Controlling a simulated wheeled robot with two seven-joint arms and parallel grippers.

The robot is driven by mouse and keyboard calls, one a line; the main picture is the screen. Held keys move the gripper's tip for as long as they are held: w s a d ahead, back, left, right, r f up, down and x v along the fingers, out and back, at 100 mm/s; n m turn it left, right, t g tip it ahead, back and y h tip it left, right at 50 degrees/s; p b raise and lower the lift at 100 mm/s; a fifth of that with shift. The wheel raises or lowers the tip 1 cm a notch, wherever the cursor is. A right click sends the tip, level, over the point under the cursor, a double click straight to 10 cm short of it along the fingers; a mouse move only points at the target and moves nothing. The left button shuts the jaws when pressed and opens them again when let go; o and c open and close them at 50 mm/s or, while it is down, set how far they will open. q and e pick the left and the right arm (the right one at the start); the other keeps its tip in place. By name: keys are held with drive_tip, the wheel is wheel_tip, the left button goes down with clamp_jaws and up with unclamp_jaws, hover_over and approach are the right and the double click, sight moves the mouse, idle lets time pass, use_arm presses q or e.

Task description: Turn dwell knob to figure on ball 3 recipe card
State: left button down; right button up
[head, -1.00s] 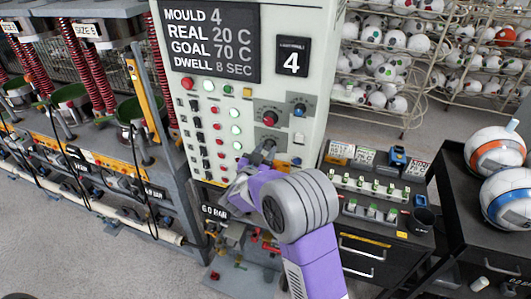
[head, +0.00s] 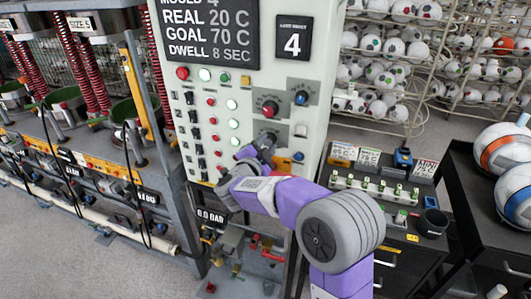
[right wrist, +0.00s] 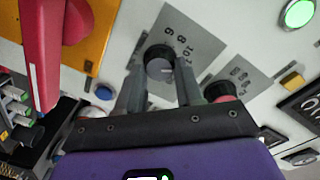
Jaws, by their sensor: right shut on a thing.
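A black dial knob (right wrist: 159,62) sits on a grey plate with figures, 6, 8 and 10 among them, in the right wrist view. My right gripper (right wrist: 159,68) has a finger on each side of this knob and is shut on it. In the head view my right gripper (head: 264,146) is against the panel below the red knob (head: 270,108) and hides most of the black knob. The display (head: 210,35) reads REAL 20 C, GOAL 70 C, DWELL 8 SEC. Recipe cards (head: 368,157) stand on the bench at right; their small print is not all readable. My left gripper is out of view.
A blue knob (head: 301,98) and a white switch (head: 300,131) lie right of the gripper. Rows of black switches and lit buttons are at its left. A red handle (right wrist: 40,55) is close by in the right wrist view. A black cart (head: 480,215) with balls stands at right.

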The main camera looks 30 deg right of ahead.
drive_tip(key=shift+m+b, duration=0.6)
drive_tip(key=shift+m, duration=0.1)
drive_tip(key=o, duration=1)
drive_tip(key=shift+o, duration=0.2)
drive_tip(key=shift+a, duration=0.1)
drive_tip(key=v, duration=0.7)
drive_tip(key=shift+s, duration=0.2)
drive_tip(key=shift+a+f, duration=0.1)
drive_tip(key=shift+a, duration=0.05)
